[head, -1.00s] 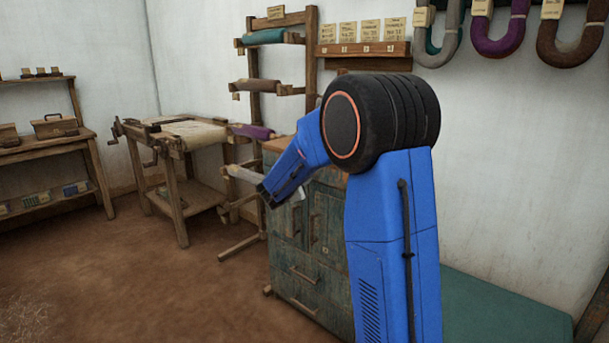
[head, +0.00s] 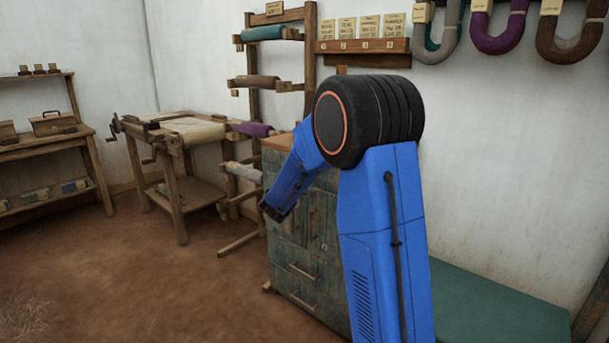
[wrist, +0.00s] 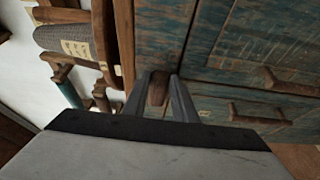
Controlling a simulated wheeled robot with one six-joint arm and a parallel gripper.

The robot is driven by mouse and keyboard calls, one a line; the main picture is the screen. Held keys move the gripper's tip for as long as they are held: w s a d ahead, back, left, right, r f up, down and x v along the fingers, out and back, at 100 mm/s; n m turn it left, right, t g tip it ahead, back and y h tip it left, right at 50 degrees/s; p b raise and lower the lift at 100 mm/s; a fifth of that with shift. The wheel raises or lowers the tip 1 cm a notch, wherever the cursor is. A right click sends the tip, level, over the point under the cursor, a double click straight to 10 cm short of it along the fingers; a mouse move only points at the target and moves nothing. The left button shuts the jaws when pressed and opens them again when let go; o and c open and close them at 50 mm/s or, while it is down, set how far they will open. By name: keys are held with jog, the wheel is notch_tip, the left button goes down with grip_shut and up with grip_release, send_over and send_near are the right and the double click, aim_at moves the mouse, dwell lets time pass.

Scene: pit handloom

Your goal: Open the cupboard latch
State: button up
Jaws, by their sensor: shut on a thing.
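The cupboard (head: 295,272) is a worn blue-green wooden one with a brown top, standing in the middle of the head view. Its weathered front fills much of the wrist view (wrist: 225,85). In the wrist view my gripper (wrist: 160,92) has its two grey fingers on either side of a small brown wooden piece, the latch (wrist: 158,87), at the edge of the cupboard front. The fingers are shut on it. In the head view my gripper (head: 270,212) is at the cupboard's front left, and the latch there is hidden behind my arm.
Other handles (wrist: 255,113) are on the cupboard front near my gripper. A rack of cloth rolls (head: 254,90) and a wooden worktable (head: 172,190) stand to the left. A green bench (head: 490,310) lies to the right. The floor in front is open.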

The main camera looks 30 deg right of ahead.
jog(key=shift+f, duration=0.15)
jog(key=o, duration=1)
jog(key=shift+o, duration=0.2)
jog(key=v, duration=1.7)
jog(key=shift+s, duration=0.25)
